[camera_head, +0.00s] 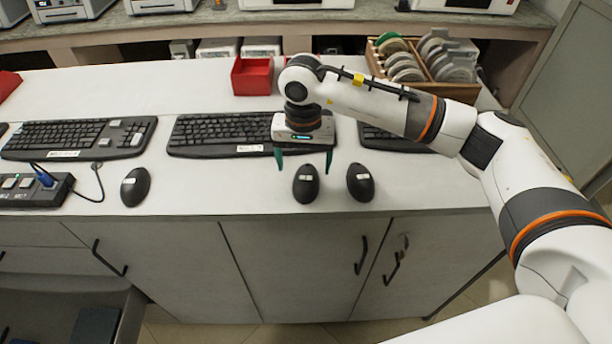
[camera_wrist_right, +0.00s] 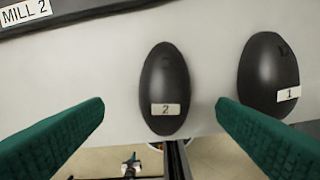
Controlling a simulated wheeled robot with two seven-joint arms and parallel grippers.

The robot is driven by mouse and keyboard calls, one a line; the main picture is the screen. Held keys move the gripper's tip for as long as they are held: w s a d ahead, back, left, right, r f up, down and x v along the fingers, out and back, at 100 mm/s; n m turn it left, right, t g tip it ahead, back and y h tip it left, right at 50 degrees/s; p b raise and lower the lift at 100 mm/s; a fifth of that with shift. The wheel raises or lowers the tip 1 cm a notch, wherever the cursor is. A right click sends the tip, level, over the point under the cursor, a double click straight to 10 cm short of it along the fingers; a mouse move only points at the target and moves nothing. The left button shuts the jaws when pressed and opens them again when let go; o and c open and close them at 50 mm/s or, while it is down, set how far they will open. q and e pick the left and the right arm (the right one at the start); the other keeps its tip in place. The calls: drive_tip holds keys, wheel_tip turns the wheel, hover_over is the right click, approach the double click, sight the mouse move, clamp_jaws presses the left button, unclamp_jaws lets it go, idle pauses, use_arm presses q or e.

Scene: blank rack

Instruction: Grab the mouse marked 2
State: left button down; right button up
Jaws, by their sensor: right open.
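The black mouse marked 2 (camera_wrist_right: 166,88) lies on the white counter, between the two green fingers in the right wrist view. In the head view this mouse (camera_head: 306,184) is near the counter's front edge. My right gripper (camera_head: 304,168) is open and empty, above and just behind the mouse. It also shows in the right wrist view (camera_wrist_right: 160,118), with a finger on either side of the mouse and no visible contact. The mouse marked 1 (camera_wrist_right: 268,75) lies to its right; in the head view it is the right mouse of the pair (camera_head: 360,182). My left gripper is not in view.
A keyboard (camera_head: 215,134) labelled MILL 2 is behind the mouse, partly under my right arm. Another keyboard (camera_head: 78,138), a third mouse (camera_head: 135,187) and a switch box (camera_head: 30,190) are at left. A red bin (camera_head: 252,76) and a disc rack (camera_head: 425,62) stand behind.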

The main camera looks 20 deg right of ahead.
sight(306, 176)
drive_tip(key=f+p, duration=0.2)
drive_tip(key=f, duration=0.2)
drive_tip(key=shift+s+d+f+p, duration=0.15)
drive_tip(key=shift+d+p, duration=0.1)
drive_tip(key=shift+p, duration=0.15)
drive_tip(key=shift+f, duration=0.3)
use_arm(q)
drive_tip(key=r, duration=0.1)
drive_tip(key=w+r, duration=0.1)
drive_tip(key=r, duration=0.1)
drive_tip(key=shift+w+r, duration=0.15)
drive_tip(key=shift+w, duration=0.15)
use_arm(e)
drive_tip(key=c, duration=1.1)
